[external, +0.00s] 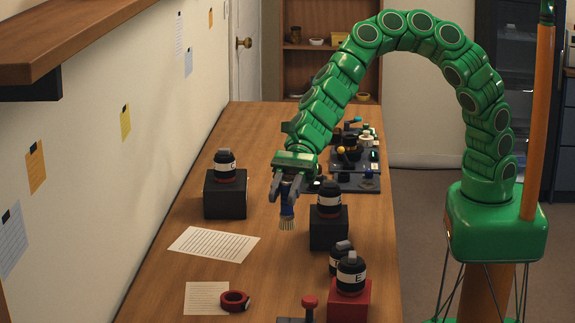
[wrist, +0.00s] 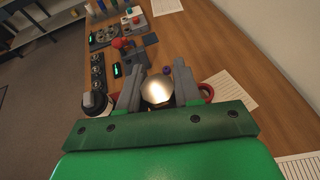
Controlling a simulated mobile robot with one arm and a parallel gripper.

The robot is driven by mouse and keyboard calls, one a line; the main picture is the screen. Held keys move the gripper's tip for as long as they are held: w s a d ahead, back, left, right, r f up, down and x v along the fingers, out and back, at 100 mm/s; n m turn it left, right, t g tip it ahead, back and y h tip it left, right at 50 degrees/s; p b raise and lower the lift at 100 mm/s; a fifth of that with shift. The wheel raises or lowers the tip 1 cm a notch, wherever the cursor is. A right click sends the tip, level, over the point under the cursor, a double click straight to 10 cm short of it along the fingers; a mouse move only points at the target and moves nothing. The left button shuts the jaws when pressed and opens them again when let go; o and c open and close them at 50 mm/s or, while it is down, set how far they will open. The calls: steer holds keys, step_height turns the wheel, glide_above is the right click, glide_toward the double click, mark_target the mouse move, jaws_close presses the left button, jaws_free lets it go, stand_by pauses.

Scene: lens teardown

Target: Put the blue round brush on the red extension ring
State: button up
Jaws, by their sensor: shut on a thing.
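My gripper (external: 287,196) is shut on the blue round brush (external: 287,211). The brush hangs upright above the table with its pale bristles downward. In the wrist view, a shiny rounded metal end (wrist: 158,90) shows between the fingers of my gripper (wrist: 158,84); the brush's lower part is hidden there. The red extension ring (external: 235,301) lies at the near part of the table, at the edge of a paper sheet, apart from the brush. In the wrist view, the ring (wrist: 208,91) shows partly behind the right finger.
Black lens-like jars stand on a black block at left (external: 225,201), a black block at centre (external: 328,236) and a red block (external: 349,301). A red-knobbed tool (external: 310,303) is at the front. A paper sheet (external: 214,243) lies flat behind the ring.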

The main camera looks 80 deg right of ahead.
steer(key=shift+f, duration=0.55)
steer(key=shift+w+a+f, duration=1.4)
steer(key=shift+w+f, duration=0.45)
steer(key=shift+f, duration=0.3)
steer(key=shift+w+a+f, duration=1.4)
steer(key=shift+w+f, duration=0.5)
steer(key=shift+f, duration=0.25)
steer(key=shift+w+a+f, duration=1.4)
steer(key=shift+w+f, duration=0.45)
steer(key=shift+f, duration=0.3)
steer(key=shift+f, duration=0.2)
steer(key=o, duration=1)
steer(key=shift+o, duration=0.2)
steer(key=shift+r, duration=0.15)
steer(key=shift+d+r, duration=0.1)
steer(key=shift+d, duration=0.05)
steer(key=v, duration=1.1)
steer(key=shift+s+d, duration=0.15)
steer(key=shift+d, duration=0.25)
